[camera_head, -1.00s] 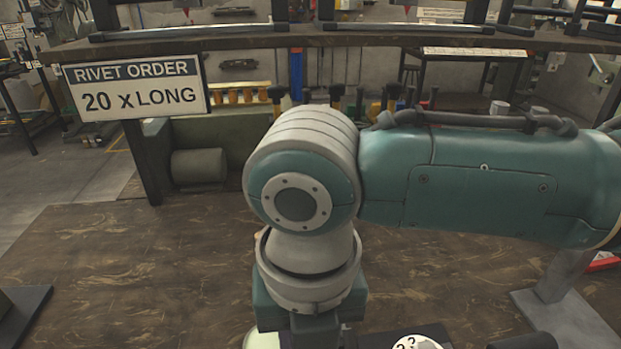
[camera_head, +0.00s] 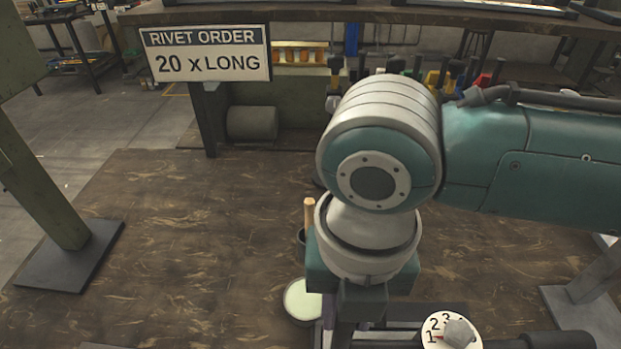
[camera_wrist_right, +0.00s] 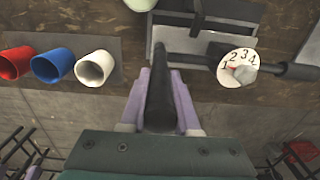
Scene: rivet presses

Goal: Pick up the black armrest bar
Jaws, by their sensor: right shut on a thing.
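A long, dark black bar (camera_wrist_right: 159,97) stands out between the two purple fingers of my right gripper (camera_wrist_right: 161,86) in the right wrist view. The fingers are shut on its sides, and its far end points toward a grey metal plate. In the head view my right arm reaches down from the right, and its wrist hides most of the gripper and the bar. My left gripper is in neither view.
A white numbered dial (camera_head: 447,331) with a grey knob sits right of my gripper; it also shows in the wrist view (camera_wrist_right: 238,67). Red (camera_wrist_right: 15,62), blue (camera_wrist_right: 53,65) and white (camera_wrist_right: 94,68) cups stand left. A green post (camera_head: 40,180) stands far left.

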